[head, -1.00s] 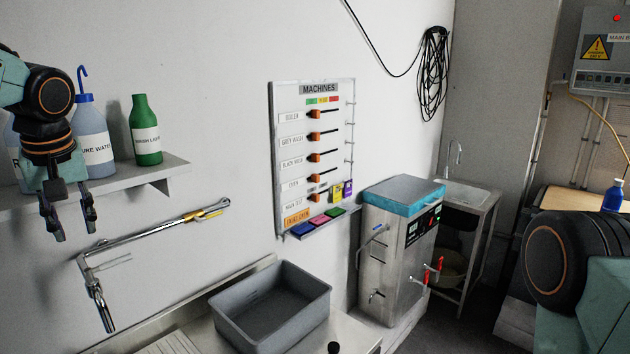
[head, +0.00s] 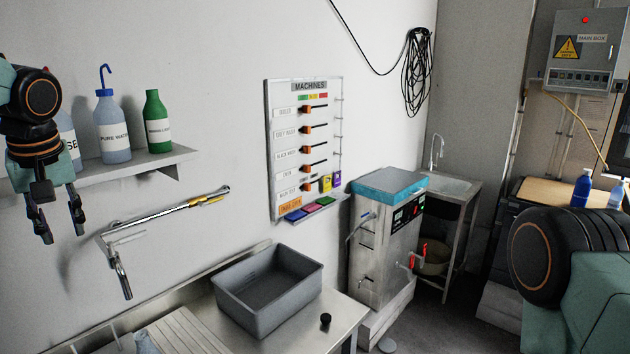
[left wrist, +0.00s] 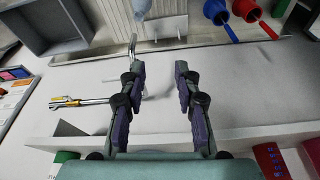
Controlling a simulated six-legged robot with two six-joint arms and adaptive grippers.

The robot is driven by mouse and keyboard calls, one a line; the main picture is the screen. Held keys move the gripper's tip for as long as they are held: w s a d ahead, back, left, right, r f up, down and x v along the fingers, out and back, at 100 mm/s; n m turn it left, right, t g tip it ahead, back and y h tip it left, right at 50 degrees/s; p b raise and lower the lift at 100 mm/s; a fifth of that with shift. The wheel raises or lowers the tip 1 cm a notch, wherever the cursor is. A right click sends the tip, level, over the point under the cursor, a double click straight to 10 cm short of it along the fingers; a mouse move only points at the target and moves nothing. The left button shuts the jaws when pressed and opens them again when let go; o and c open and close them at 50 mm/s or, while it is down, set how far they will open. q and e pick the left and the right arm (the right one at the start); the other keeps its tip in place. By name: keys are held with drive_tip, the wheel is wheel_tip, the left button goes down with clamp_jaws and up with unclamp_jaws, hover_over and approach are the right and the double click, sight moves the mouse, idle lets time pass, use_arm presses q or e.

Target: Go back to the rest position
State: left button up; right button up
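My left gripper (head: 62,228) hangs fingers-down at the left of the head view, in front of the wall shelf. Its two fingers are apart with nothing between them. In the left wrist view the same fingers (left wrist: 158,72) are spread and empty, with bare wall and the counter edge beyond. My right arm (head: 565,270) shows at the lower right of the head view, but its gripper is out of the picture.
The shelf (head: 140,168) holds bottles, including a green one (head: 158,122). A metal faucet (head: 165,212) sticks out below. A grey basin (head: 268,290) sits on the counter. A steel machine (head: 385,245) stands by the MACHINES board (head: 303,150). A corner sink (head: 450,186) is behind.

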use_arm(q)
drive_tip(key=w+d+f+m+t+h+b, duration=0.1)
drive_tip(key=w+d+f+m+t+h, duration=0.3)
drive_tip(key=w+d, duration=0.45)
drive_tip(key=s+d+f+m+b, duration=0.1)
drive_tip(key=s+d+f+b, duration=0.15)
drive_tip(key=f, duration=0.55)
drive_tip(key=s+d+f+m+t+b, duration=0.1)
drive_tip(key=s+d+f+b, duration=0.2)
drive_tip(key=f, duration=0.6)
drive_tip(key=s+d+f+m+b, duration=0.15)
drive_tip(key=d+f, duration=0.25)
drive_tip(key=f, duration=0.4)
drive_tip(key=s+d+f+g+y+b, duration=0.1)
drive_tip(key=s+f+g+b, duration=0.6)
drive_tip(key=s+f, duration=2.7)
drive_tip(key=d+f+m+b, duration=0.1)
drive_tip(key=b, duration=0.7)
drive_tip(key=shift+s+d+f+y, duration=0.35)
drive_tip(key=shift+d+f+y, duration=0.05)
use_arm(e)
wheel_tip(320, 180, down, 23)
drive_tip(key=shift+f, duration=0.2)
use_arm(q)
drive_tip(key=shift+w, duration=0.1)
use_arm(e)
drive_tip(key=shift+w, duration=0.1)
